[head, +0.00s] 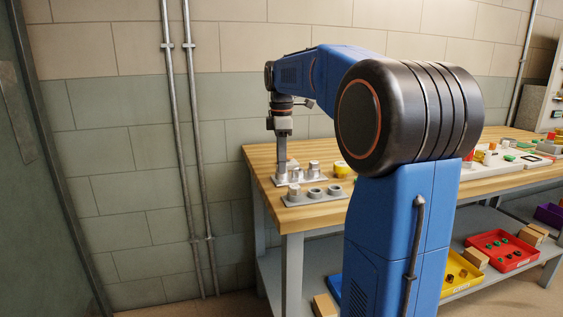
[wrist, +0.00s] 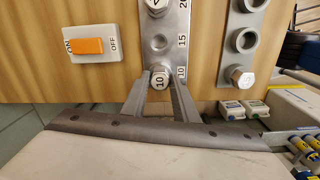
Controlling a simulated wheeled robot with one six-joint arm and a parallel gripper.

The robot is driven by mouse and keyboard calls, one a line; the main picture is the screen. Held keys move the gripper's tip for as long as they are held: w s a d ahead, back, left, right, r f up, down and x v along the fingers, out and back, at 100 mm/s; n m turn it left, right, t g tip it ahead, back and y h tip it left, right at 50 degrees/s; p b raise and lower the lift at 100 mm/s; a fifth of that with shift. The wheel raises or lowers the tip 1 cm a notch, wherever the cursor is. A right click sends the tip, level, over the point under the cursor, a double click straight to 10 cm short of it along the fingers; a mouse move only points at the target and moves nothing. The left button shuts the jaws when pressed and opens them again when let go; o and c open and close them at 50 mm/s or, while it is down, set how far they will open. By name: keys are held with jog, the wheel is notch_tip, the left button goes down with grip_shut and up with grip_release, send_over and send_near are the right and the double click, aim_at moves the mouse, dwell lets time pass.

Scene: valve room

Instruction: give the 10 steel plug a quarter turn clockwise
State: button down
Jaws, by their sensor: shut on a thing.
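The 10 steel plug (wrist: 160,82) sits at the near end of a steel plate (wrist: 167,40) in the wrist view. The number on its top reads nearly upright, while the plate's own 10 mark beside it lies sideways. My gripper (wrist: 161,77) is shut on this plug, one finger on its left and one on its right. In the head view my gripper (head: 284,155) points straight down at the plate on the bench's left end. The plug itself is hard to make out there.
An ON/OFF switch with an orange rocker (wrist: 86,46) lies left of the plate. A grey block with rings (wrist: 244,40) and a steel plug (wrist: 240,76) stands to the right. Bare wooden bench (wrist: 210,60) separates block and plate. Red (head: 500,250) and yellow bins are on the lower shelf.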

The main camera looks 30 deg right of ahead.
jog(key=shift+f, duration=0.15)
dwell(0.3)
jog(key=shift+m, duration=1.5)
jog(key=shift+m, duration=1.5)
jog(key=shift+m, duration=1.5)
jog(key=shift+w, duration=0.1)
